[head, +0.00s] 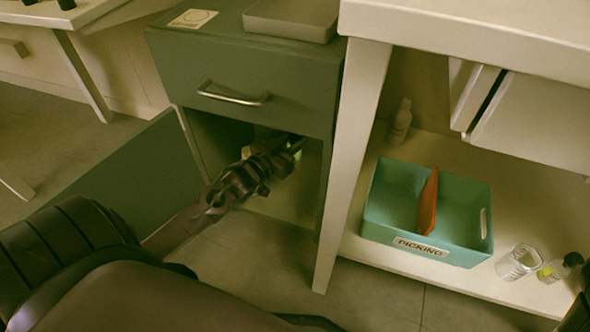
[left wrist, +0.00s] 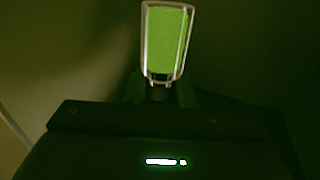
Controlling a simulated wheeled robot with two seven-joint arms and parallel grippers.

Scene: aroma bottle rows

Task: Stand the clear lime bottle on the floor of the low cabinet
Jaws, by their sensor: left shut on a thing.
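The clear lime bottle (left wrist: 167,42) shows in the left wrist view as clear walls around bright lime liquid, close to upright in the picture. My left gripper (left wrist: 160,92) is shut on its lower end in that view. In the head view my left gripper (head: 284,158) reaches into the open lower compartment of the green low cabinet (head: 240,55). The cabinet floor (head: 285,206) is partly visible and pale. I cannot tell whether the bottle touches it.
The cabinet's green door (head: 125,185) stands open at the left. A drawer with a metal handle (head: 233,97) overhangs the compartment. A white table leg (head: 350,160) stands close on the right. Beyond it are a teal bin (head: 390,195), a clear jar (head: 518,262) and a dark-capped bottle (head: 553,271).

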